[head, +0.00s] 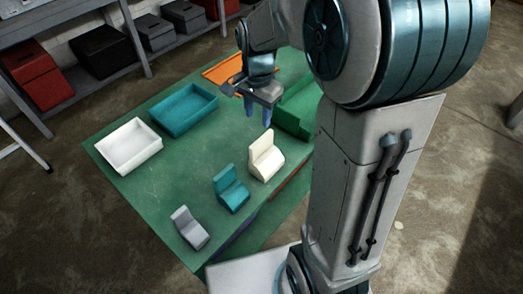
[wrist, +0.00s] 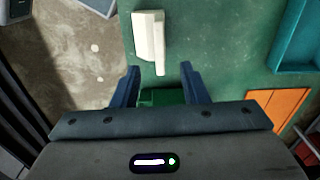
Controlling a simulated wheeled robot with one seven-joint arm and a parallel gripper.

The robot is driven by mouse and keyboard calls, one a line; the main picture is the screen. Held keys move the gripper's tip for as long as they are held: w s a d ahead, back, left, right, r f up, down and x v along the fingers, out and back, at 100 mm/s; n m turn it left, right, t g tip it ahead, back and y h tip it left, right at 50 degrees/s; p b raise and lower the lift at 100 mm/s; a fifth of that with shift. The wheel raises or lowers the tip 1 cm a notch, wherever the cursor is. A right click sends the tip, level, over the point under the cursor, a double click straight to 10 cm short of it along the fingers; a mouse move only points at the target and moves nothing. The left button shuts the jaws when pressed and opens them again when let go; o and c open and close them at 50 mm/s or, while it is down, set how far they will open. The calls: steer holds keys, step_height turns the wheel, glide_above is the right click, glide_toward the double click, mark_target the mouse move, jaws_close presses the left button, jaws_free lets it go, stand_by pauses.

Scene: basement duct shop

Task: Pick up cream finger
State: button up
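The cream finger (head: 264,158) is a cream, step-shaped block standing on the green table top, nearest my arm in a row of three similar blocks. In the wrist view the cream finger (wrist: 149,38) lies ahead of the fingertips, a little left of centre. My gripper (head: 257,114) hangs above the table beyond the cream finger and apart from it. In the wrist view my gripper (wrist: 158,75) has its two blue fingers spread wide, with nothing held between them.
A teal block (head: 231,190) and a grey block (head: 189,228) continue the row. White (head: 130,147), teal (head: 184,109), orange (head: 222,70) and green (head: 296,112) trays stand on the green table (head: 165,178). Shelves with boxes (head: 103,53) are behind.

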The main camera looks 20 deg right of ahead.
mark_target(261, 146)
steer(key=shift+w+f+m, duration=0.3)
steer(key=shift+w+f, duration=0.05)
steer(key=shift+f, duration=0.35)
step_height(261, 146, down, 8)
steer(key=shift+r, duration=0.1)
steer(key=f, duration=0.2)
steer(key=d+f+p, duration=0.1)
steer(key=f, duration=0.1)
steer(key=shift+f, duration=0.75)
steer(key=shift+w, duration=0.1)
jaws_close()
